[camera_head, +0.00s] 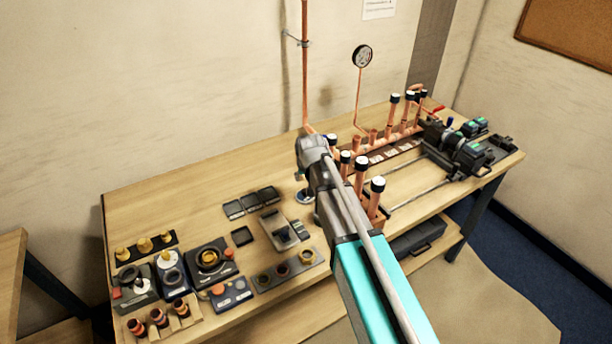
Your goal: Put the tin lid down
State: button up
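My arm reaches in from the lower right, and its grey wrist is over the middle of the workbench. My gripper (302,176) points down there, mostly hidden by my own arm, and I cannot see its fingers clearly. A small round object with a pale, shiny rim (304,196) shows just below it, close to the bench top. I cannot tell whether this is the tin lid or an open tin, or whether the gripper touches it.
The wooden workbench (170,205) holds dark trays (250,202), a grey tray (279,229) and fittings at left. Upright capped copper pipes (376,198) stand close right of my arm. A copper manifold (390,137) with a gauge (362,56) is behind. Clamping gear (462,150) is at right.

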jog(key=shift+s+r, duration=0.1)
jog(key=shift+r, duration=0.05)
dwell(0.8)
jog(key=s+d+f+m+g+h, duration=0.1)
jog(key=s+d+g, duration=0.3)
jog(key=s+d, duration=1.7)
jog(key=shift+s+d+f+m, duration=0.2)
jog(key=shift+d+m, duration=0.25)
jog(key=shift+m, duration=0.25)
